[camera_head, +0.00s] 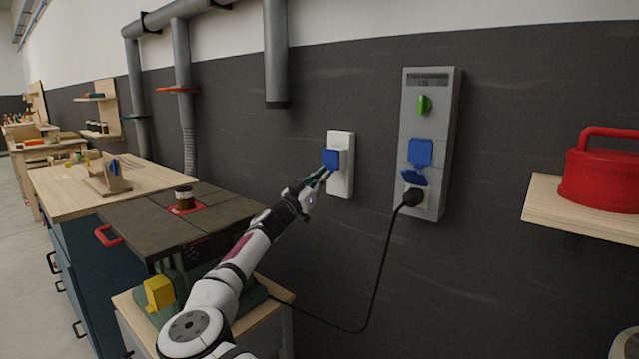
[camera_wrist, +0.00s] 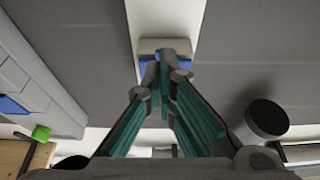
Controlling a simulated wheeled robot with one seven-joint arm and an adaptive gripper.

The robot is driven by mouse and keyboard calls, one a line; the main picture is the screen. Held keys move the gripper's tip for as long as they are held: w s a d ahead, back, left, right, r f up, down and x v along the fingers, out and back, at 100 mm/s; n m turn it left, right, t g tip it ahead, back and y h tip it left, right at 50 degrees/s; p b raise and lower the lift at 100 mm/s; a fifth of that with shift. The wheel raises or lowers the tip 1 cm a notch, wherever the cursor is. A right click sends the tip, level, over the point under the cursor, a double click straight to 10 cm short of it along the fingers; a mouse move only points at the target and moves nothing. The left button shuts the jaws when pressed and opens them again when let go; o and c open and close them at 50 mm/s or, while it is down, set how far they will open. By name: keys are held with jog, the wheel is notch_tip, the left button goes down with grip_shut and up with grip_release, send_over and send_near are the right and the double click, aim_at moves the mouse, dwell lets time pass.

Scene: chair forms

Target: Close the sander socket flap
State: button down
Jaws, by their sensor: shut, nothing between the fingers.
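A narrow white socket plate (camera_head: 342,184) is mounted upright on the dark wall, with a small blue flap (camera_head: 331,157) at its middle. The flap covers the socket front; I cannot tell whether it sits fully flush. My gripper (camera_head: 327,174) is shut and empty, its tips just below and in front of the flap, close to it. In the wrist view my gripper's tips (camera_wrist: 167,58) meet in front of the white plate (camera_wrist: 165,18), and they partly hide the blue flap (camera_wrist: 151,70). Contact is not clear.
A grey panel (camera_head: 429,116) to the right has a green knob (camera_head: 424,105), a blue flap down over its socket and a lower raised flap above a black plug (camera_head: 412,197). Its cable hangs below. A machine table (camera_head: 150,228) and red container (camera_head: 600,180) flank the area.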

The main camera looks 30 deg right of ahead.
jog(key=shift+w+d+f+b, duration=0.1)
jog(key=shift+d+b, duration=0.2)
jog(key=shift+b, duration=0.1)
dwell(0.4)
